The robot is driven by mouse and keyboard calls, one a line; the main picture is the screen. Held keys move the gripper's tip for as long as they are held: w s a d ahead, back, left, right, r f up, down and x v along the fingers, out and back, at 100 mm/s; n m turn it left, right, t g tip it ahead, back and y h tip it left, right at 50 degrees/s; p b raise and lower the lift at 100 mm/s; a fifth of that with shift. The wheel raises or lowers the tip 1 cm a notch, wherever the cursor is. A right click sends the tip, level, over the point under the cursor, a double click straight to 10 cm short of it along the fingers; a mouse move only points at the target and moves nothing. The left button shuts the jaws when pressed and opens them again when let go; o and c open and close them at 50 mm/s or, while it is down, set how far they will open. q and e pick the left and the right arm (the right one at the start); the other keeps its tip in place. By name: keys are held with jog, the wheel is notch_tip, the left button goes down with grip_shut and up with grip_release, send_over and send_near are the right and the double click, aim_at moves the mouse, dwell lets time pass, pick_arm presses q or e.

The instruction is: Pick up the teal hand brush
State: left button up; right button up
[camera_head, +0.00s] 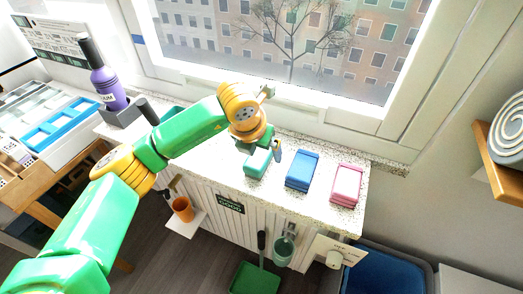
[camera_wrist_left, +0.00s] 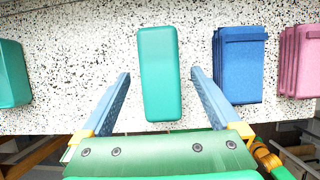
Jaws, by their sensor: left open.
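A teal block-shaped thing, which I take for the teal hand brush (camera_head: 257,164), lies on the speckled counter near its front edge. In the left wrist view the teal hand brush (camera_wrist_left: 160,65) lies between the two blue fingers of my left gripper (camera_wrist_left: 161,76). A strip of counter shows on each side of it, so the fingers look apart from it. My left gripper (camera_head: 267,150) is open over the brush in the head view. The height of the fingertips above the counter is hard to tell. Bristles are not visible. My right gripper is not in view.
A blue stack (camera_head: 302,171) and a pink stack (camera_head: 346,185) lie to the right of the brush. Another teal thing (camera_wrist_left: 12,75) lies to its left. A purple bottle (camera_head: 108,84) stands at the left. The window (camera_head: 290,85) is behind the counter.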

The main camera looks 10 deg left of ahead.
pick_arm(q)
jog(key=shift+x, duration=0.8)
jog(key=shift+w, duration=0.1)
jog(key=shift+f+b, duration=0.15)
jog(key=shift+b, duration=0.35)
